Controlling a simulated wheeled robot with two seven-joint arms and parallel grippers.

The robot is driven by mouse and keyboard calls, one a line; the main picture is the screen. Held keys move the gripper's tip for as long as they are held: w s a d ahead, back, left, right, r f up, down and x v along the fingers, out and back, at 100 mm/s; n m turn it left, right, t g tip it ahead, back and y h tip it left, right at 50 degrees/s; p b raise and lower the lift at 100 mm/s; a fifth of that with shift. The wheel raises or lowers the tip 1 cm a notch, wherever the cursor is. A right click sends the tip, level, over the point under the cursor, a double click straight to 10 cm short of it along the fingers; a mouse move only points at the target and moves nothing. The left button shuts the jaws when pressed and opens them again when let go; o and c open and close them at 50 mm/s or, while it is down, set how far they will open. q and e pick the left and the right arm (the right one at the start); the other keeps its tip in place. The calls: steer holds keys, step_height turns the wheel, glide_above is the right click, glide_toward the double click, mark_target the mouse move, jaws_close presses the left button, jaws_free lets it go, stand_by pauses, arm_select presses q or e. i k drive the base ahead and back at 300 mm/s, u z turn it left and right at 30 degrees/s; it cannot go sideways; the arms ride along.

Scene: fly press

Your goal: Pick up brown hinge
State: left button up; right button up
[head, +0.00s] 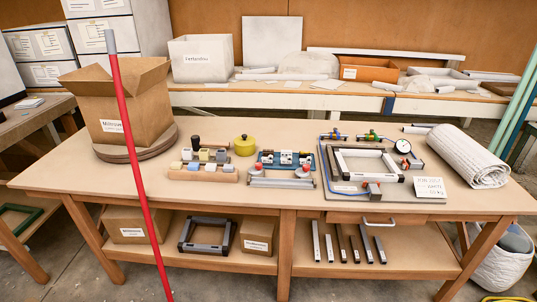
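I cannot pick out a brown hinge for certain. Several slim upright or leaning bars are on the lower shelf of the workbench; the pale ones (322,241) are at the left and darker, brownish ones (353,244) are to their right. They are too small to tell whether any is a hinge. On the bench top (262,204) lie a dark and silver frame (366,152) and two silver bars with red knobs (281,181). Neither of my grippers is in view.
A red pole (137,150) crosses the foreground left. An open cardboard box (112,108) stands on a round board at the left. A white rolled blanket (467,155) lies at the right. A wooden block with small pieces (205,174) is left of centre. The bench's front middle is clear.

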mark_target(266, 152)
steer(key=z, duration=0.25)
steer(key=i, duration=0.9)
steer(key=z, duration=0.2)
